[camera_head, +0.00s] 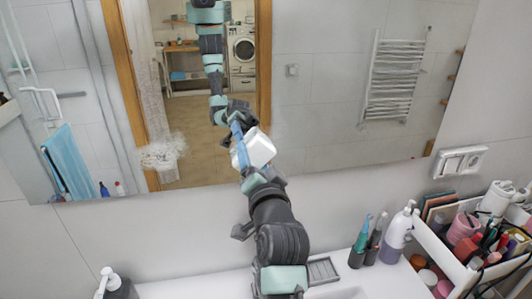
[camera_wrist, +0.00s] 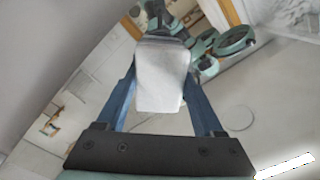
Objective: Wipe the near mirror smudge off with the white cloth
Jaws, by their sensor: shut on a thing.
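My gripper (camera_head: 238,135) is shut on the white cloth (camera_head: 260,149) and holds it up at the lower part of the mirror (camera_head: 330,90). In the wrist view the cloth (camera_wrist: 160,85) sits between the blue fingers of my gripper (camera_wrist: 160,60), against or very close to the glass; contact is unclear. A whitish speckled smudge (camera_head: 163,151) is on the mirror's lower left, left of the cloth and apart from it. A faint greyish patch shows just right of the cloth in the head view. My gripper and cloth hide part of the glass.
A soap dispenser (camera_head: 115,285) stands at the lower left. A lotion bottle (camera_head: 397,236), cups with brushes and a crowded cosmetics cart (camera_head: 490,245) are at the right. A wall socket (camera_head: 459,160) is beside the mirror. The room, heater and arm in the glass are reflections.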

